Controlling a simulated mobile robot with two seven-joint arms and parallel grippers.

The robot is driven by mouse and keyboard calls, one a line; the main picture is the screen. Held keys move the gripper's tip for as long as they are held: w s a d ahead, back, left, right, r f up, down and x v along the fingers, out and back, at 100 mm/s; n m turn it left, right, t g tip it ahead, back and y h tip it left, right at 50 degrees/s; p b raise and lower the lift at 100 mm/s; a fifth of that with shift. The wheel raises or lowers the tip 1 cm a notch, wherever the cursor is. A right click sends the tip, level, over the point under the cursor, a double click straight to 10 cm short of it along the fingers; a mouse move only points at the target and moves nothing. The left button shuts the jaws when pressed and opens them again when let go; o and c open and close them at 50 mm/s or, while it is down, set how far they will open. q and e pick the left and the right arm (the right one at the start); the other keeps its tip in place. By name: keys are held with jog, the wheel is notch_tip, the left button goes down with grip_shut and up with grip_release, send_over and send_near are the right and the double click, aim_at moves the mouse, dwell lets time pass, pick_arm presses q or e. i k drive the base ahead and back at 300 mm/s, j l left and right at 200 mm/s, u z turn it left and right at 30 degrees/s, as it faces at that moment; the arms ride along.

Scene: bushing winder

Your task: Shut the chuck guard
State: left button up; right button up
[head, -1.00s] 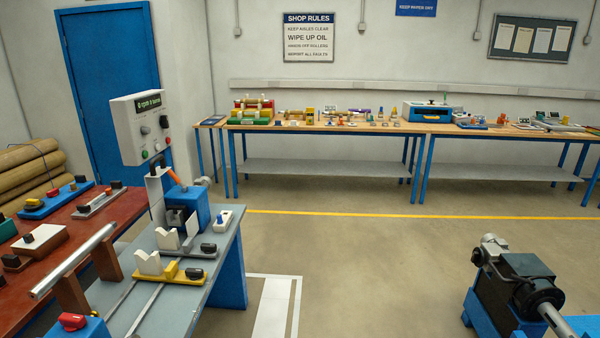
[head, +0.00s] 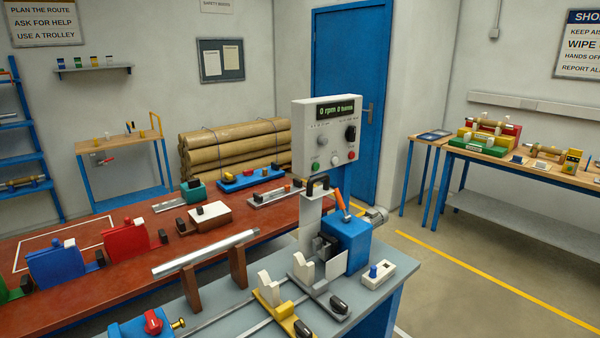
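The bushing winder stands on a grey bench, with its blue headstock (head: 347,243) at the far end. A dark chuck (head: 324,246) shows on the headstock's left face. An orange lever (head: 342,201) rises from the headstock. Neither of my grippers is in view.
A control box (head: 328,137) reading 0 rpm stands above the headstock. White V-rests (head: 303,268) and a yellow carriage (head: 279,312) sit on the bench rails. A red table (head: 75,299) with a grey bar (head: 205,254) lies left. The floor at right is clear.

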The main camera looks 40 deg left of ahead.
aim_at(317, 201)
jog(key=i+l+u, duration=0.15)
jog(key=i+u, duration=0.15)
jog(key=u, duration=0.15)
jog(key=i+l+u, duration=0.2)
jog(key=u, duration=0.2)
jog(key=i+l+u, duration=0.25)
jog(key=u, duration=0.2)
jog(key=i+l+u, duration=0.15)
jog(key=l+u, duration=0.3)
jog(key=i+l+u, duration=0.1)
jog(key=l+u, duration=0.3)
